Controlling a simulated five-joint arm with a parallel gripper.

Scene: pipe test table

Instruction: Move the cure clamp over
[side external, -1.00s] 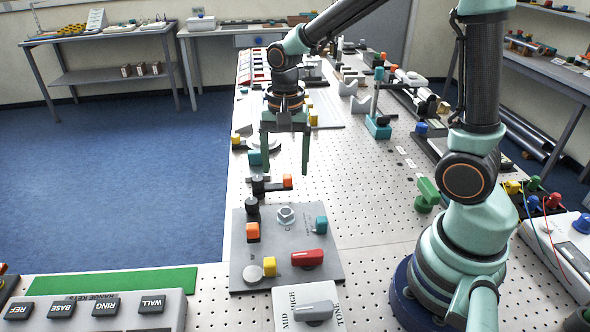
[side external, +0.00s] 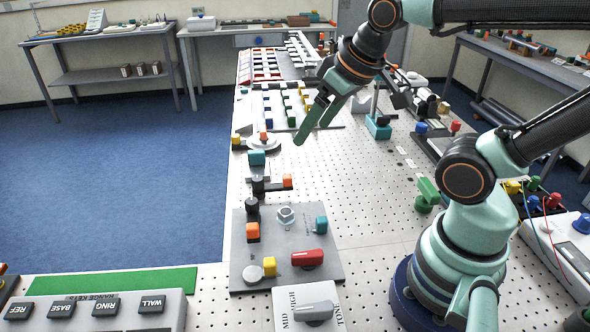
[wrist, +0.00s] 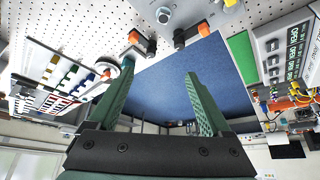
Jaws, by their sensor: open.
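My gripper (side external: 314,130) hangs tilted above the perforated table (side external: 385,220), its green fingers pointing down and left, apart and empty. In the wrist view the fingers (wrist: 162,72) are spread with blue floor between them. No part is plainly labelled as the cure clamp, so I cannot tell which it is. Below and left of the gripper are a teal block (side external: 257,157) and a black lever with an orange end (side external: 287,181).
A green bracket (side external: 427,192) stands on the table near my base. A teal stand with a post (side external: 377,127) is right of the gripper. A board with coloured blocks (side external: 325,122) lies behind it. The middle of the table is clear.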

